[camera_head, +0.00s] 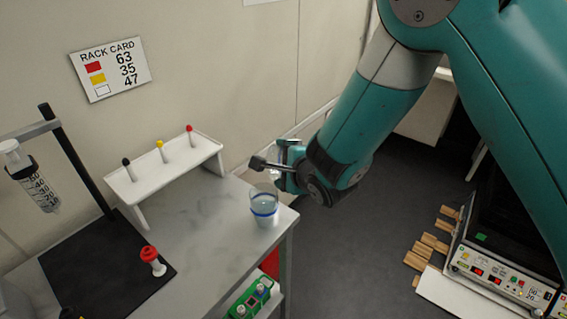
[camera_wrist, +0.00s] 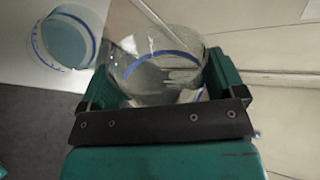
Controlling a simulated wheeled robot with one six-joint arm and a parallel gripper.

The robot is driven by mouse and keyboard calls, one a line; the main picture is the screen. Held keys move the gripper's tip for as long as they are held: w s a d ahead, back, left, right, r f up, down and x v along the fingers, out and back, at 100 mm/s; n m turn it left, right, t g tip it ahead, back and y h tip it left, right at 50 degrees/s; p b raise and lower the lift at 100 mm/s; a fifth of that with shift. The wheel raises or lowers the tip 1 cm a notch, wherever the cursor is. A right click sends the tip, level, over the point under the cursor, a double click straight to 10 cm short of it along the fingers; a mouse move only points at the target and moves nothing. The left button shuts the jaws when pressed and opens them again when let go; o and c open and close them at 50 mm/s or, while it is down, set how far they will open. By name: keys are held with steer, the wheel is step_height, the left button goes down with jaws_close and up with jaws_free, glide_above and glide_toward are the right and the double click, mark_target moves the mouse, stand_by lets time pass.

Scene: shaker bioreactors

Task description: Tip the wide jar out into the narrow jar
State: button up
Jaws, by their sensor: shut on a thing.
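My gripper (camera_head: 280,173) is at the right end of the grey table. In the wrist view my gripper (camera_wrist: 165,92) is shut around a clear glass jar with a blue band, which I take as the wide jar (camera_wrist: 158,62). How much is in it I cannot tell. The other jar, taken as the narrow jar (camera_head: 264,212), stands upright near the table corner, with a blue band and pale liquid. It also shows in the wrist view (camera_wrist: 66,40), left of the held jar. In the head view the held jar is mostly hidden by my gripper.
A white rack (camera_head: 165,178) with black, yellow and red capped pieces stands along the wall. A red-topped piece (camera_head: 152,260) stands on a black base (camera_head: 105,285) beside a stand holding a syringe (camera_head: 38,188). Floor lies open right of the table.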

steer(key=shift+r, duration=0.1)
steer(key=shift+w+d+r+m+y+p, duration=0.1)
steer(key=shift+d+r+m+y+p, duration=0.1)
steer(key=shift+r+m+y+p, duration=0.45)
steer(key=shift+w+d+r+m+y+p, duration=0.15)
steer(key=shift+r+p, duration=0.15)
steer(key=shift+r, duration=0.75)
steer(key=shift+d+f+b, duration=0.2)
steer(key=shift+b, duration=0.5)
steer(key=shift+d+m+y+b, duration=0.1)
steer(key=shift+m+y+b, duration=0.35)
steer(key=shift+b, duration=0.2)
steer(key=shift+f+m+b, duration=0.1)
steer(key=shift+m+b, duration=0.15)
steer(key=shift+b, duration=0.15)
steer(key=d+f+b, duration=0.1)
steer(key=b, duration=0.2)
steer(key=shift+w+m+y, duration=0.15)
steer(key=shift+m+y, duration=0.1)
steer(key=shift+m, duration=0.15)
steer(key=shift+w+d+b, duration=0.1)
steer(key=shift+d+b, duration=0.1)
steer(key=shift+b, duration=0.3)
steer(key=shift+y, duration=0.3)
